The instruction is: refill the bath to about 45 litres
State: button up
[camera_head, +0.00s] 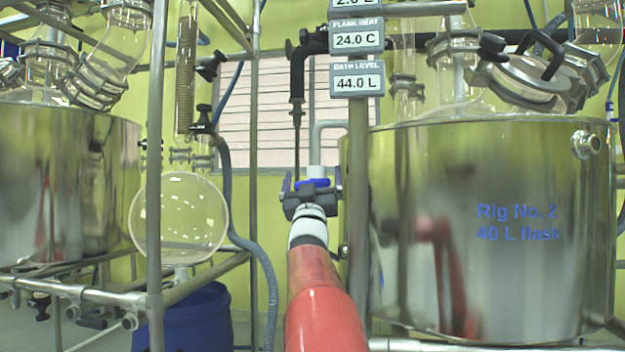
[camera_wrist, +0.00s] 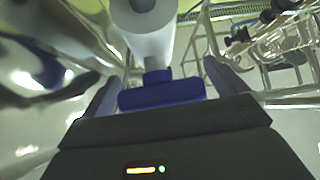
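The bath level display (camera_head: 357,83) reads 44.0 L. The bath is the shiny steel vessel (camera_head: 420,230) marked "Rig No. 2, 40 L flask", at the right in the head view. A blue valve handle (camera_head: 313,183) sits on a light grey pipe (camera_head: 316,150) left of the bath. In the wrist view the handle (camera_wrist: 162,93) is a blue bar under the pale pipe body (camera_wrist: 150,40). My gripper (camera_head: 311,190) is at the handle, with one finger on each side. Small gaps show between the fingers and the handle ends, so it looks open around it.
A metal post (camera_head: 358,200) stands between my gripper and the bath. A round glass flask (camera_head: 180,215) and a blue drum (camera_head: 190,318) are at the left, beyond upright frame bars (camera_head: 154,180). A grey hose (camera_head: 232,200) hangs left of my arm.

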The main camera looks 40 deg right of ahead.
jog(key=c, duration=0.9)
jog(key=shift+s+m+g+h, duration=0.1)
jog(key=shift+m+g+h, duration=1.05)
jog(key=shift+m, duration=0.75)
jog(key=shift+g, duration=0.25)
jog(key=o, duration=1)
jog(key=b+v, duration=0.2)
jog(key=v, duration=0.5)
jog(key=shift+s+a+f, duration=0.15)
jog(key=shift+f, duration=0.15)
